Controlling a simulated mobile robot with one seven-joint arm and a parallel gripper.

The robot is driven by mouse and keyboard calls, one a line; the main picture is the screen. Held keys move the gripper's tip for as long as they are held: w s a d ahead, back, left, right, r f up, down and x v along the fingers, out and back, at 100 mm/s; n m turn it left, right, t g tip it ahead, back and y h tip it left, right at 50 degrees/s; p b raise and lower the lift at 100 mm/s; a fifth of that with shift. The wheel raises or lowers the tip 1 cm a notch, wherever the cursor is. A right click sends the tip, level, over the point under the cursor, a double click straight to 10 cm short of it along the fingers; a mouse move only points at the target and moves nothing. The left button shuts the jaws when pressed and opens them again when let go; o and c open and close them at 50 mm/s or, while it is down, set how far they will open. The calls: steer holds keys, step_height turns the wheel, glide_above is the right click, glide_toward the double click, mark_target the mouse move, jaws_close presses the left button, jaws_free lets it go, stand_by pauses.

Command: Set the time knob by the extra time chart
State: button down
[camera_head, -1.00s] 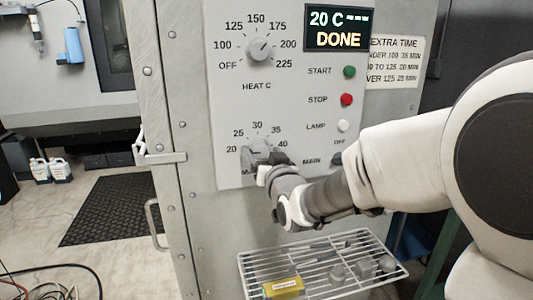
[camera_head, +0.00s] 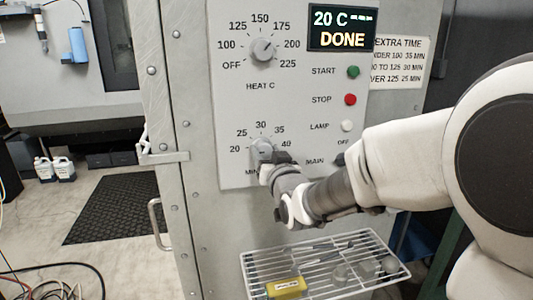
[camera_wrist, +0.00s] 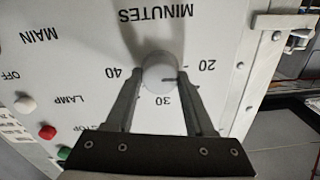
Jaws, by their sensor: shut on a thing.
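The time knob (camera_head: 262,149) is the lower dial on the grey panel, marked 20 to 40 minutes. In the wrist view, upside down, the round knob (camera_wrist: 158,76) sits between my gripper's fingers (camera_wrist: 157,82), which are shut on its sides. A dark line on its face points right, towards the 20 side; the exact setting is hard to tell. The fingers hide the 25 and 35 marks there. My gripper (camera_head: 265,160) partly covers the dial in the head view. The extra time chart (camera_head: 398,62) reads under 100: 35 min; to 125: 30 min; over 125: 25 min.
The heat knob (camera_head: 262,50) is above, its pointer towards the upper right. The display (camera_head: 342,27) reads 20 C and DONE. Start (camera_head: 353,72), stop (camera_head: 350,99) and lamp (camera_head: 347,125) buttons lie to the right. A wire shelf (camera_head: 325,262) with a yellow box (camera_head: 286,287) is below.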

steer(key=shift+f, duration=0.1)
steer(key=shift+f+m+b, duration=0.1)
steer(key=shift+m+b, duration=0.9)
steer(key=shift+m, duration=0.1)
steer(key=m+b, duration=0.2)
steer(key=m, duration=0.1)
steer(key=shift+m, duration=0.4)
steer(key=m+b, duration=0.3)
steer(key=m, duration=0.4)
steer(key=m+b, duration=0.1)
steer(key=m, duration=0.3)
steer(key=shift+h+b, duration=0.3)
steer(key=shift+b, duration=0.1)
steer(key=m+b, duration=0.1)
steer(key=m, duration=0.2)
steer(key=shift+f+m+b, duration=0.1)
steer(key=shift+m+b, duration=0.2)
steer(key=shift+m, duration=0.1)
steer(key=m+b, duration=0.1)
steer(key=m, duration=0.1)
steer(key=shift+m+t, duration=0.3)
steer(key=shift+m+b, duration=1.15)
steer(key=shift+m, duration=0.75)
